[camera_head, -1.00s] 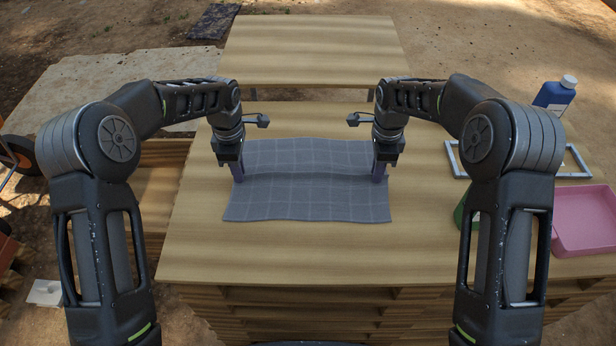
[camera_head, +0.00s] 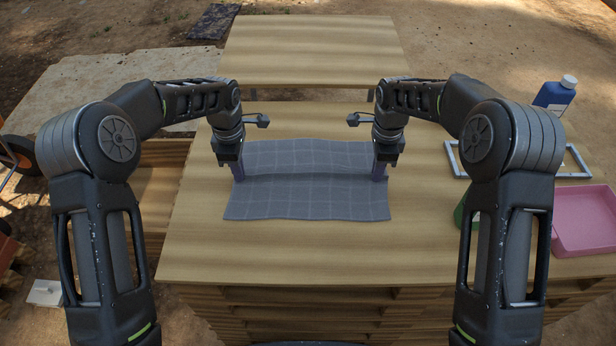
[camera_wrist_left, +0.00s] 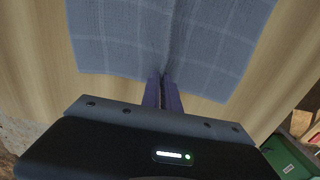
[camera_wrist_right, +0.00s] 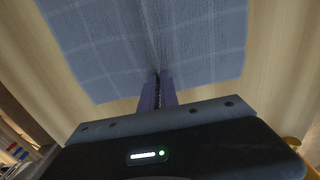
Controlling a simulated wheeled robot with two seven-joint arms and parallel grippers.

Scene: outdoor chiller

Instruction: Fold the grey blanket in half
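The grey blanket (camera_head: 308,203) lies spread on the wooden table, with a faint grid of lighter lines. A raised ridge runs across its middle from side to side. My left gripper (camera_head: 238,174) is at the middle of its left edge, and my right gripper (camera_head: 379,173) is at the middle of its right edge. In the left wrist view the fingers (camera_wrist_left: 162,90) are together on the blanket (camera_wrist_left: 115,35), with creases running to them. In the right wrist view the fingers (camera_wrist_right: 158,90) are likewise together on the blanket (camera_wrist_right: 205,40). The fingertips are partly hidden.
On the right of the table (camera_head: 200,250) are a pink tray (camera_head: 585,220), a grey frame (camera_head: 575,160), a blue bottle (camera_head: 555,95) and a green item (camera_head: 460,210) partly behind my right arm. The table in front of the blanket is clear.

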